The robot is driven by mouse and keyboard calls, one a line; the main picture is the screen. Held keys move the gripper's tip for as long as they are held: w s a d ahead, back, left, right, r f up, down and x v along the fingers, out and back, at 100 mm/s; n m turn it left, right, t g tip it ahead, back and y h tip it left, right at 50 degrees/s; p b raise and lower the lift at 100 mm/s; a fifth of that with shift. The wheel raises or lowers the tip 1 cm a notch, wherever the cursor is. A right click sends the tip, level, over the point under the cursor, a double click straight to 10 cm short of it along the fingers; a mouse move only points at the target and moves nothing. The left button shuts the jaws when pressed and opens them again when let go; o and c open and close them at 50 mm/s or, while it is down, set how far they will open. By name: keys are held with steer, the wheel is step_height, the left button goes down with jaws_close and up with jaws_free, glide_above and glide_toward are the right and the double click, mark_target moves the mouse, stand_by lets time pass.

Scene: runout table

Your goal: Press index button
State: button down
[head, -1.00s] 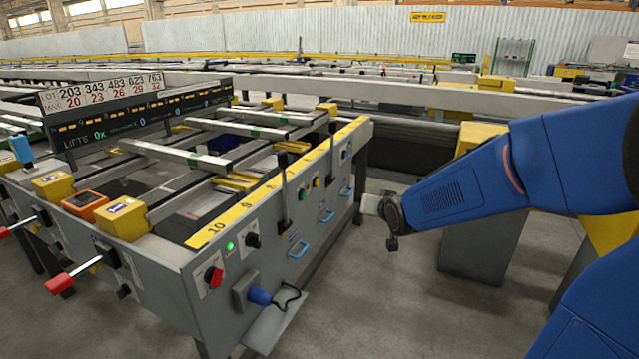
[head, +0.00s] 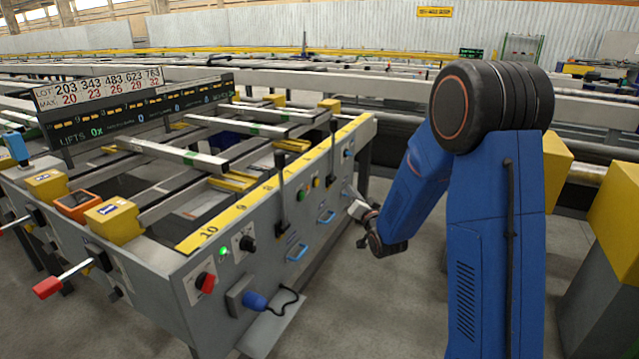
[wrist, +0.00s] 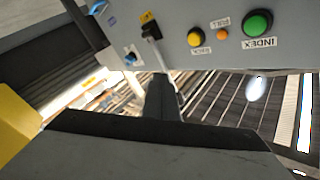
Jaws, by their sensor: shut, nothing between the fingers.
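The green index button (wrist: 257,22) is at the upper right of the wrist view, on a grey panel with an INDEX label below it. In the head view the green button (head: 315,183) is small, on the side of the grey runout table (head: 225,290). My gripper (head: 352,204) is in front of that side, beyond and to the right of the button, apart from it. In the wrist view my gripper (wrist: 162,95) is shut and empty, below and left of the button. The exact gap to the panel is hard to judge.
A yellow button (wrist: 195,38) and a small orange one (wrist: 222,34) sit left of the index button. A black lever (head: 281,190), blue handles (head: 297,251) and a red knob (head: 205,283) stick out from the panel. Open floor lies before the table.

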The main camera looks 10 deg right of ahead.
mark_target(317, 183)
steer(key=shift+w+f+t, duration=0.5)
steer(key=shift+w+f, duration=0.2)
steer(key=shift+w, duration=0.05)
steer(key=w+a, duration=0.5)
steer(key=a, duration=0.2)
stand_by(0.4)
steer(key=shift+w+a, duration=0.15)
steer(key=shift+w, duration=0.05)
stand_by(1.9)
steer(key=shift+w+a, duration=0.15)
steer(key=shift+a, duration=0.1)
